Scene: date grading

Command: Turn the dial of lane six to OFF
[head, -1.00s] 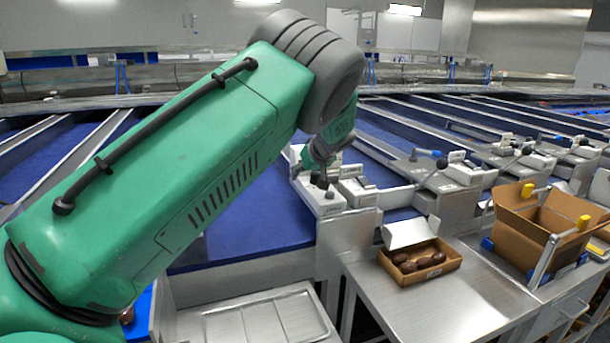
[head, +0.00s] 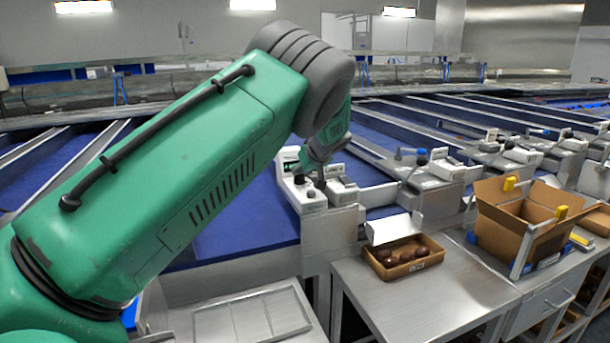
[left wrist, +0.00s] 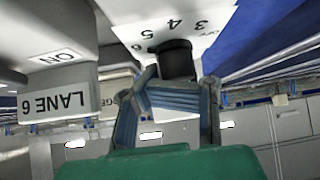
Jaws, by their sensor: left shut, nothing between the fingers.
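The lane six unit is a white box (head: 306,199) with black knobs on top, in the middle of the head view. In the left wrist view, which is upside down, its "LANE 6" label (left wrist: 58,103) and an "ON" mark (left wrist: 58,57) show at the left. A black dial knob (left wrist: 177,60) sits beside a scale with 3, 4 and 5 (left wrist: 180,26). My left gripper (left wrist: 168,88) is shut and empty, its fingertips close to the knob; contact cannot be told.
A steel table (head: 400,308) at the front right holds a small open carton of dates (head: 405,262). A larger cardboard box (head: 488,235) stands farther right. Similar lane units (head: 425,170) line the conveyor to the right. A blue belt (head: 265,215) runs beside the unit.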

